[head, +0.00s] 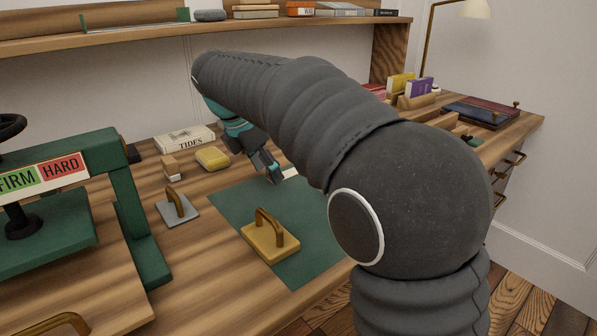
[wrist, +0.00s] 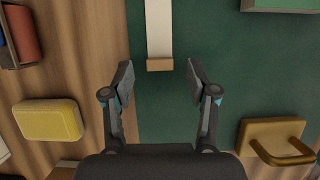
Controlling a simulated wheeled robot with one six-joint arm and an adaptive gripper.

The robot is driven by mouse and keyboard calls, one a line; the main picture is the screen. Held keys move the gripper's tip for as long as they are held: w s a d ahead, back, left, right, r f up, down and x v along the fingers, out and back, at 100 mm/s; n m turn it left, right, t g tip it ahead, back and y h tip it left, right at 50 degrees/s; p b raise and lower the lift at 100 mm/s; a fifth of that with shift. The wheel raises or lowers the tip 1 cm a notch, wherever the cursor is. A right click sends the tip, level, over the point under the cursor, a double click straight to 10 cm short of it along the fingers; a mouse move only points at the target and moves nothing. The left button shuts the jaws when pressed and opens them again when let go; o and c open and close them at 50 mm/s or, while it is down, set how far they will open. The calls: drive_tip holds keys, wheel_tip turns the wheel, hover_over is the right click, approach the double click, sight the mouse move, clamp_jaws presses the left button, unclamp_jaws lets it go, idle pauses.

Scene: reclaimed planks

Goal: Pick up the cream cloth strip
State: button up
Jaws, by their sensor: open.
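The cream cloth strip (wrist: 158,30) lies on the green mat (wrist: 235,65) in the wrist view, running up to the top edge. A small tan block or end piece (wrist: 159,64) sits at its near end. In the head view only a short pale bit of the strip (head: 290,173) shows beside my gripper; my arm hides the rest. My gripper (wrist: 159,78) is open and empty, its fingertips on either side of the strip's near end. It also shows in the head view (head: 272,172) over the mat's far part. I cannot tell its exact height.
A yellow block (head: 213,158) and a book marked TIDES (head: 185,139) lie behind left. A wooden block with a brass handle (head: 270,240) stands on the mat, a grey handled plate (head: 177,208) left of it. A green press (head: 130,195) stands at left.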

drive_tip(key=shift+w+d+f, duration=0.1)
drive_tip(key=shift+d+f, duration=0.05)
drive_tip(key=shift+f, duration=0.35)
drive_tip(key=c, duration=1)
